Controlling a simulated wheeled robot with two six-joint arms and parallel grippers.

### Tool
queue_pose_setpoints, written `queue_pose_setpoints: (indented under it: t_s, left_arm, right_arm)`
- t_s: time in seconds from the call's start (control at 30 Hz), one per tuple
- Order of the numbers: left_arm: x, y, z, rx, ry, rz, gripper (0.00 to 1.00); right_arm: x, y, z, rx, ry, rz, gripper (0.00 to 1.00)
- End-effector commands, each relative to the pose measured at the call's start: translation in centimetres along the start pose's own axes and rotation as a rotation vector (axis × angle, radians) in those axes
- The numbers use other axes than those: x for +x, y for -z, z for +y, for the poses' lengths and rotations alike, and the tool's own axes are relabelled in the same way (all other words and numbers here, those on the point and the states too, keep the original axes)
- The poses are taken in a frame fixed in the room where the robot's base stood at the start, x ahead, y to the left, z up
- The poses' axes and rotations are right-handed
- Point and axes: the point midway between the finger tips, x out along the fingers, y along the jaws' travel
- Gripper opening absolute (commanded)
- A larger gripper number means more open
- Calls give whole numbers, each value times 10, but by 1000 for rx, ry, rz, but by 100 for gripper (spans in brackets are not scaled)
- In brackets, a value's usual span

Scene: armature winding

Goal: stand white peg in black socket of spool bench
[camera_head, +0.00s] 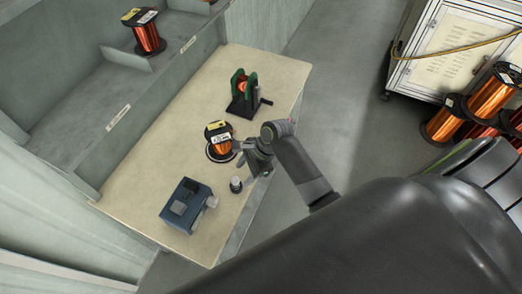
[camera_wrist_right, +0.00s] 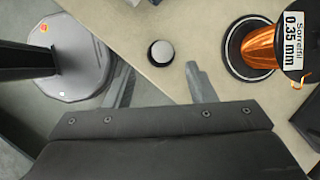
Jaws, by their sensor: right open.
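A small black cylindrical piece with a pale, whitish top (camera_head: 236,184) stands upright near the bench's front edge. In the right wrist view it is a dark ring around a light grey round top (camera_wrist_right: 160,52). This looks like the black socket with the white peg in it, but I cannot tell how they fit. My right gripper (camera_head: 246,160) is open and empty above the bench, close to that piece. In the right wrist view its two fingers (camera_wrist_right: 159,80) are spread apart, with the piece just beyond the tips. My left gripper is not in view.
A copper wire spool (camera_head: 219,143) stands close beside my right gripper. A green and black winding jig (camera_head: 243,92) stands farther back. A blue-grey box (camera_head: 186,205) sits at the near end. The beige bench top (camera_head: 150,165) is clear at left, beside a grey shelf wall (camera_head: 140,105).

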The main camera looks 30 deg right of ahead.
Motion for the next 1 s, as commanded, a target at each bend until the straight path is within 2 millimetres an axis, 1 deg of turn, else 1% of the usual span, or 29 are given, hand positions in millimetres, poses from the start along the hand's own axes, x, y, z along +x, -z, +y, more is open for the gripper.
queue_pose_setpoints:
  t_s: [0.03,0.17,0.3,0.4,0.5,0.6,0.73,0.93,1.0]
  left_arm:
    - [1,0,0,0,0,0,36]
    - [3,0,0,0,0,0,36]
    - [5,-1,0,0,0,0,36]
    - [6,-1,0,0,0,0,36]
    - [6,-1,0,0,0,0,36]
    - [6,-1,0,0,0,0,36]
    - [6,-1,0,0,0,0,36]
    - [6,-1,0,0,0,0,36]
    - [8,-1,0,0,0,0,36]
  right_arm:
    - [-10,1,0,-3,3,2,50]
    - [-39,1,0,-3,3,4,50]
    - [-72,2,-1,-4,3,5,50]
    - [-92,1,0,-4,3,3,50]
    - [-106,1,0,-2,1,3,50]
    - [-115,0,0,-1,0,1,50]
    - [-120,0,1,0,-2,0,50]
    - [-120,0,0,0,-2,-1,50]
    - [-115,4,0,-3,1,0,50]
